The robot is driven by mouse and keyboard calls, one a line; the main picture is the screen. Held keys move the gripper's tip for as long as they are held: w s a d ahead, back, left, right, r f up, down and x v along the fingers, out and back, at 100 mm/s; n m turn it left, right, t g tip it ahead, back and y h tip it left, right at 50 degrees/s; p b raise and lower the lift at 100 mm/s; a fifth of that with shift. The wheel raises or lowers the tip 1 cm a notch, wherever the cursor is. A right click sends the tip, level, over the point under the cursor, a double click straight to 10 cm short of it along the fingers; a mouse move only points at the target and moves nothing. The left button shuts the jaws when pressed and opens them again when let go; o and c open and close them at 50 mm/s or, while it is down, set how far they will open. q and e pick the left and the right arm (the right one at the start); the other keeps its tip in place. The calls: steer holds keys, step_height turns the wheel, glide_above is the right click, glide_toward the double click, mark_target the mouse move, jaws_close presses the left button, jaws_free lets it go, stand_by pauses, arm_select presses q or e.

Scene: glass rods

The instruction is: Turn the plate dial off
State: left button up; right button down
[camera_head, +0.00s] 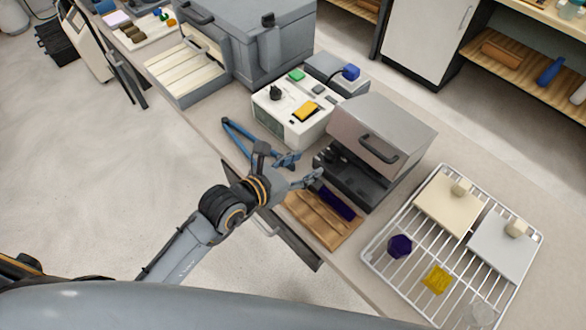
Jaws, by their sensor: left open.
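My left gripper (302,169) is open and empty, with its fingers spread. It is above the bench's front edge, close to the left front of a grey unit with a raised silver hood (378,133). Small dark parts at that unit's front left corner are partly behind my fingers; I cannot tell whether a dial is among them. A white box (276,125) behind the gripper carries a black knob (275,92), and a blue knob (350,71) sits on the grey box behind it. I cannot tell which is the plate dial or its setting. My right gripper is out of view.
Blue-handled tongs (236,133) lie left of the gripper. A wooden board (322,222) with a dark purple bar (336,203) lies at the front edge, above an open drawer (290,245).

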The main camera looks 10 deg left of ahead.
arm_select(q)
steer(key=v, duration=0.3)
steer(key=shift+s+a+r, duration=0.1)
steer(key=shift+s+a, duration=0.05)
steer(key=shift+s, duration=0.05)
stand_by(0.3)
